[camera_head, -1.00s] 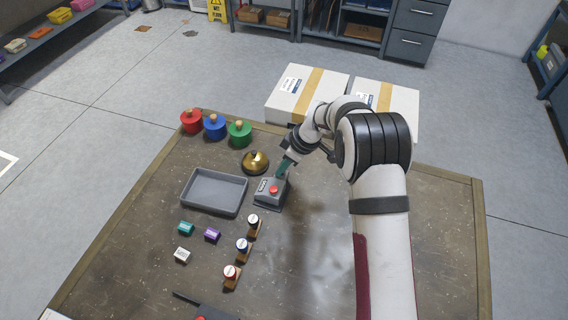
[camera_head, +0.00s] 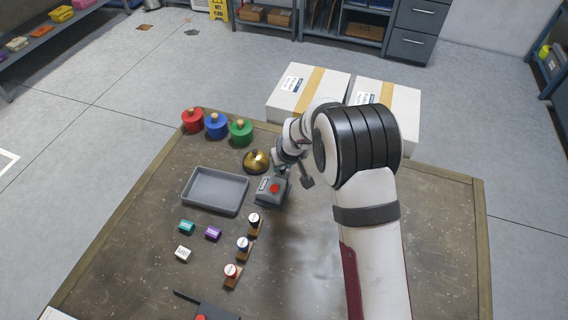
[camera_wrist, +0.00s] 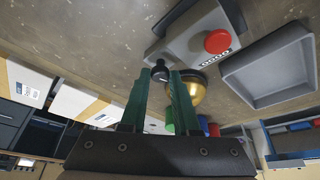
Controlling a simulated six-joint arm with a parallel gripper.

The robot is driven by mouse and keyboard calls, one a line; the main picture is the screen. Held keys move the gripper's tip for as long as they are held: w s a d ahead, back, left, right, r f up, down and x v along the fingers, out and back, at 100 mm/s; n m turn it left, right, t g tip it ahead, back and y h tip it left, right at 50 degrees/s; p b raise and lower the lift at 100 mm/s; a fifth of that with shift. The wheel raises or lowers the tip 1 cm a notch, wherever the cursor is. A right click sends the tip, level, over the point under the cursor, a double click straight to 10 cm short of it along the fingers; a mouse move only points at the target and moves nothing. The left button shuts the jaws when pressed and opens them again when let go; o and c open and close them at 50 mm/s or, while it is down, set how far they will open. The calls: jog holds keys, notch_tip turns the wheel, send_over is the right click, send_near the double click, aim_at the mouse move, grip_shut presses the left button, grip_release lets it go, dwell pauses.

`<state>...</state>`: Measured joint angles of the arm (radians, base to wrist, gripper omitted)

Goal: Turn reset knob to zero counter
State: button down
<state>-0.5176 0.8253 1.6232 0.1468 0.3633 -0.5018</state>
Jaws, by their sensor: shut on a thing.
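The counter is a grey box (camera_head: 268,197) with a red button on top and a small digit window (camera_wrist: 215,58), too small to read surely. It stands on the table right of the tray. Its black reset knob (camera_wrist: 160,71) sticks out from the box's side in the wrist view. My gripper (camera_wrist: 159,79) has its two green fingers on either side of the knob and is shut on it. In the head view, my wrist covers the knob and most of the fingers.
A brass bell (camera_head: 256,161) stands close behind the counter. A grey tray (camera_head: 215,208) lies left of it. Red, blue and green round weights (camera_head: 216,126) are at the back left. Small blocks and stamps lie in front. White boxes (camera_head: 308,90) stand beyond the table.

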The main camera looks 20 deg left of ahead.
jog(key=shift+a+m+t+h, duration=0.15)
jog(key=shift+m+t+h, duration=0.35)
jog(key=shift+m, duration=1.3)
jog(key=c, duration=0.9)
grip_release()
jog(key=shift+c, duration=0.2)
jog(key=v, duration=1.6)
jog(key=shift+a, duration=0.25)
jog(key=shift+w, duration=0.1)
